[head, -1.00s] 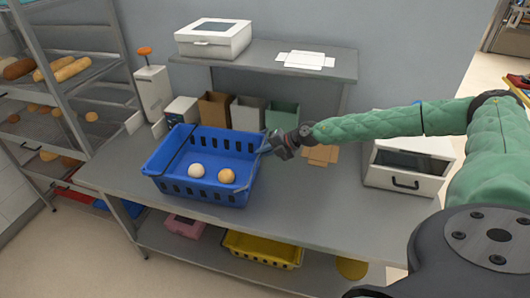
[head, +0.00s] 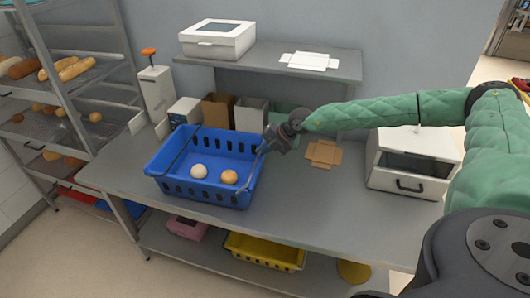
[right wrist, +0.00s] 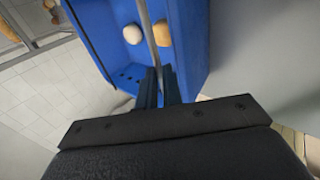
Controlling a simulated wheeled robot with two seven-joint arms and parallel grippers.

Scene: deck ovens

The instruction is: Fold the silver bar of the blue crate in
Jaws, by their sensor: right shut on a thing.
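The blue crate (head: 210,198) stands on the grey table and holds a white roll (head: 199,171) and an orange-brown roll (head: 229,177). My right gripper (head: 267,146) is at the crate's right side, by the rim. In the right wrist view its dark fingers (right wrist: 158,76) are shut on the silver bar (right wrist: 148,34), which runs away between them over the crate (right wrist: 100,40). A dark bar (head: 181,149) lies along the crate's left side. My left gripper is not in view.
A brown flat carton (head: 323,154) and a white oven-like box (head: 412,165) stand right of the crate. Bins (head: 217,110) stand behind it. A raised shelf (head: 265,65) is at the back. The table front right of the crate is clear.

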